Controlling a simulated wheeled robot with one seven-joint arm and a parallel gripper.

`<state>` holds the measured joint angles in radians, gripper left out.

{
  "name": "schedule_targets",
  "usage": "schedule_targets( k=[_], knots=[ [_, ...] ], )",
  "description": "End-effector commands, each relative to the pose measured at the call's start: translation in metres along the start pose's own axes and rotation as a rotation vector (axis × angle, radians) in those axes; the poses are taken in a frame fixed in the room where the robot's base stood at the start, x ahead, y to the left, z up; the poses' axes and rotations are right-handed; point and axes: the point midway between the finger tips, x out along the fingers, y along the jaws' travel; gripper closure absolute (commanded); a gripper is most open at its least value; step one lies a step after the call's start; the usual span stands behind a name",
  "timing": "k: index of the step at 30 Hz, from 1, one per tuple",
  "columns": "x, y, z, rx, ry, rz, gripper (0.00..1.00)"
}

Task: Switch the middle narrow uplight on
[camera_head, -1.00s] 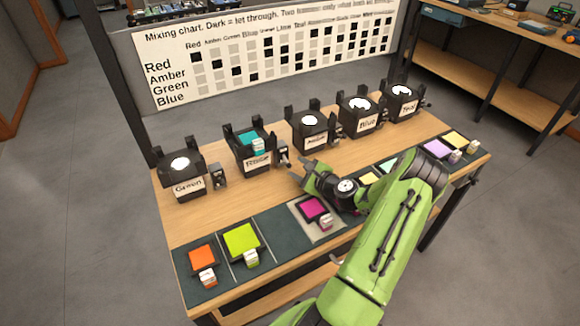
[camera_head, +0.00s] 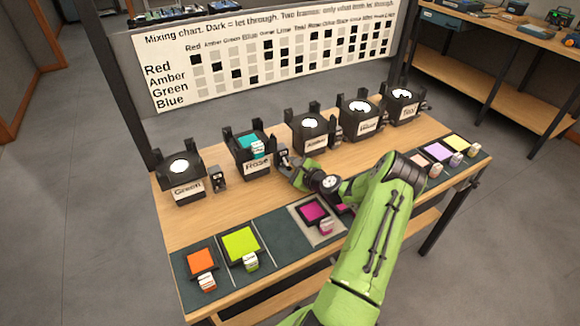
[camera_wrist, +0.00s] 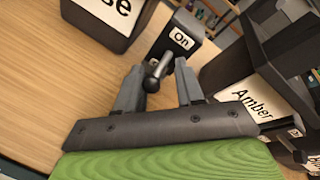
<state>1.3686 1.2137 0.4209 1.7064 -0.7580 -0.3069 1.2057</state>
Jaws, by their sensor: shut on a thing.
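The uplight labelled Rose (camera_head: 256,165) has a teal filter in its top. Beside it stands a small switch box (camera_head: 283,157), which shows in the wrist view (camera_wrist: 178,40) with an "On" label and a dark ball-ended lever (camera_wrist: 155,76). My gripper (camera_wrist: 160,85) is shut on this lever, its ball end between the fingers. In the head view my gripper (camera_head: 286,165) is at the switch, partly hiding it. The uplights Green (camera_head: 187,187), Amber (camera_head: 315,142), Blue (camera_head: 366,126) and Teal (camera_head: 406,111) show bright white tops.
Framed colour filters, orange (camera_head: 201,260), lime (camera_head: 241,242) and magenta (camera_head: 313,211), lie along the front mat; pale ones (camera_head: 437,151) lie at right. A mixing chart (camera_head: 270,50) stands behind. My arm hides part of the bench's front.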

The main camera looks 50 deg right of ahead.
Motion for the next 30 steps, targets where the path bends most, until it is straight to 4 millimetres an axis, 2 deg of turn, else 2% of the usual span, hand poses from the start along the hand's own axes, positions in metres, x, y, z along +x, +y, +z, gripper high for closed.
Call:
schedule_targets(
  k=[11,30],
  knots=[
    [-0.005,-0.006,0.012,0.018,0.116,0.126,0.93],
    [-0.005,-0.017,0.021,0.1,0.513,0.508,0.94]
  ],
)
